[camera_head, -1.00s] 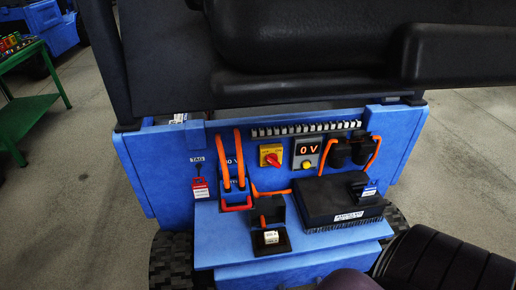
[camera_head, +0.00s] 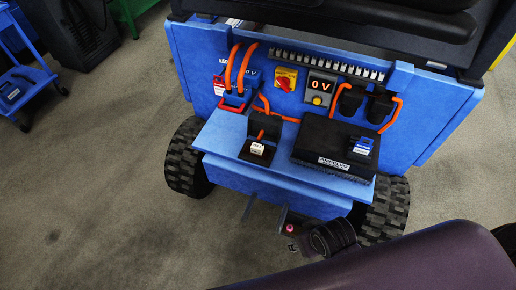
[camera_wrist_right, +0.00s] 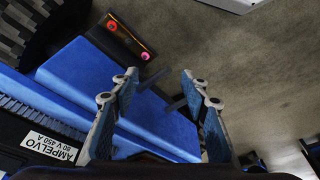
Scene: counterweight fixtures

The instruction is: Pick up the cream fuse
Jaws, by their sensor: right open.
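The cream fuse (camera_head: 257,149) is a small pale block with dark print. It sits in a small black holder (camera_head: 248,158) at the left of the blue shelf in the head view. I cannot make it out in the right wrist view. My right gripper (camera_wrist_right: 160,80) is open in the right wrist view, with nothing between its fingers. Beyond the fingers are the blue shelf's edge and the floor, so it is not around the fuse. My left gripper is not in view.
A black battery box (camera_head: 325,150) lies right of the holder. A dark panel with a pink button (camera_wrist_right: 144,56) is low by the shelf.

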